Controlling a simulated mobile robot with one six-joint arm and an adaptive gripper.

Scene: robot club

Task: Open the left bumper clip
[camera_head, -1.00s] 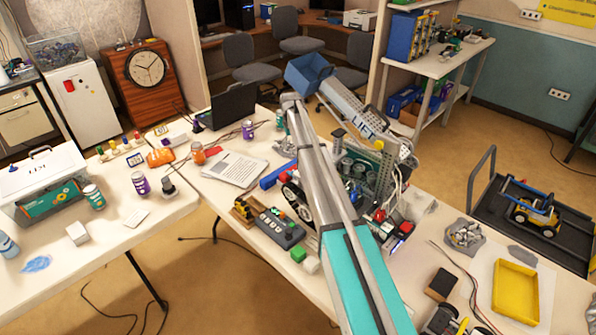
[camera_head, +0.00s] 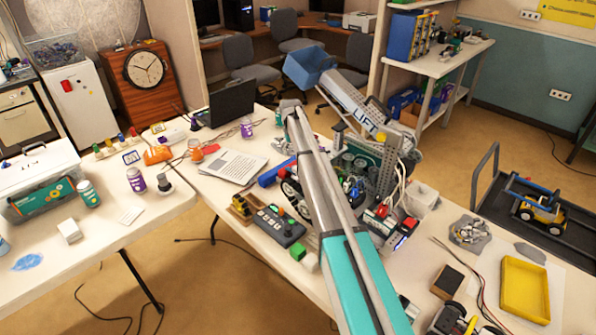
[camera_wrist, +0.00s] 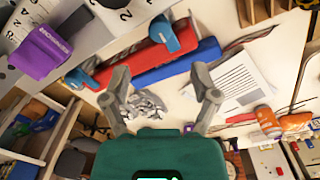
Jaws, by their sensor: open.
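A long bumper shows in the wrist view as a red bar (camera_wrist: 135,60) beside a blue bar (camera_wrist: 186,62). A small blue clip-like piece (camera_wrist: 164,34) sits at the red bar's upper edge. A purple block (camera_wrist: 38,52) is on the grey robot frame at the left. I cannot tell which piece is the left bumper clip. My gripper (camera_wrist: 160,78) is open, its fingers apart and overlapping the bars in the picture, with nothing held. In the head view the blue bar (camera_head: 275,172) lies left of my arm, with the wheeled robot (camera_head: 365,165) partly hidden behind it.
Printed paper (camera_head: 234,166) and a laptop (camera_head: 232,108) lie left of my arm. A yellow tray (camera_head: 525,288) lies at the right.

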